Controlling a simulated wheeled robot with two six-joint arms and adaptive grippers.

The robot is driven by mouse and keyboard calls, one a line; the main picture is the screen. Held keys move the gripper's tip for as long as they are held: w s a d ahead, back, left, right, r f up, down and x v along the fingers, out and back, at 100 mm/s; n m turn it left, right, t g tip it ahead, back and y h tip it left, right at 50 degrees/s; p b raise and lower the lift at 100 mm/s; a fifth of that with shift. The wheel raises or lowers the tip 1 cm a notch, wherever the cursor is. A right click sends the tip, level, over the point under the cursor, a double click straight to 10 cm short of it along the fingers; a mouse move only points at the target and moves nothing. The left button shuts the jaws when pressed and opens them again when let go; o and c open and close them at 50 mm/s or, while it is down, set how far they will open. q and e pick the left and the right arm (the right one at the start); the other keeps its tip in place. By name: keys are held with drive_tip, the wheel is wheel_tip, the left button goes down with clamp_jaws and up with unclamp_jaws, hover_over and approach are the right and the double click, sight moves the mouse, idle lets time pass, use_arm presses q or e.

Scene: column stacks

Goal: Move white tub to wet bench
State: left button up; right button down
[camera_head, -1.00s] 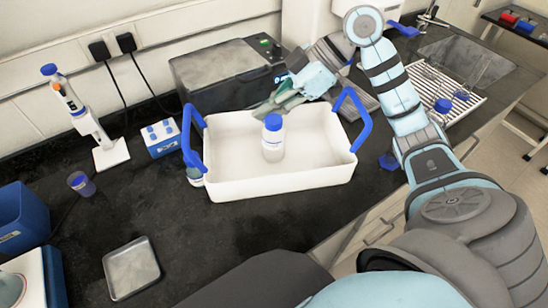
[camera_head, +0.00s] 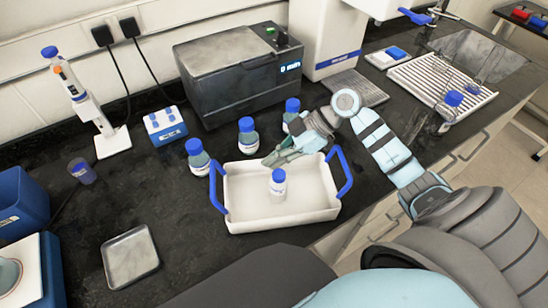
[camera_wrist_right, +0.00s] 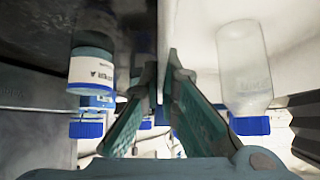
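The white tub (camera_head: 237,208) has blue handles at its left and right ends and is low over the dark bench near its front edge. I cannot tell whether its base touches the bench. A clear bottle with a blue cap (camera_head: 278,186) stands upright inside it. My right gripper (camera_head: 272,160) is at the tub's back rim. In the right wrist view, the fingers (camera_wrist_right: 161,75) close on both sides of the tub's thin wall, with the inside bottle (camera_wrist_right: 245,70) to the right and an outside bottle (camera_wrist_right: 92,65) to the left. My left gripper is out of view.
Three blue-capped bottles (camera_head: 247,139) stand close behind the tub. A grey bath (camera_head: 235,85) is at the back. A white draining rack (camera_head: 425,80) with a bottle and a sink are at right. A metal tray (camera_head: 130,257) and pipette stand (camera_head: 112,145) are at left.

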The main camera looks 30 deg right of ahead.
drive_tip(key=shift+f, duration=0.1)
drive_tip(key=c, duration=1.8)
unclamp_jaws()
drive_tip(key=shift+r, duration=0.2)
drive_tip(key=v, duration=1.2)
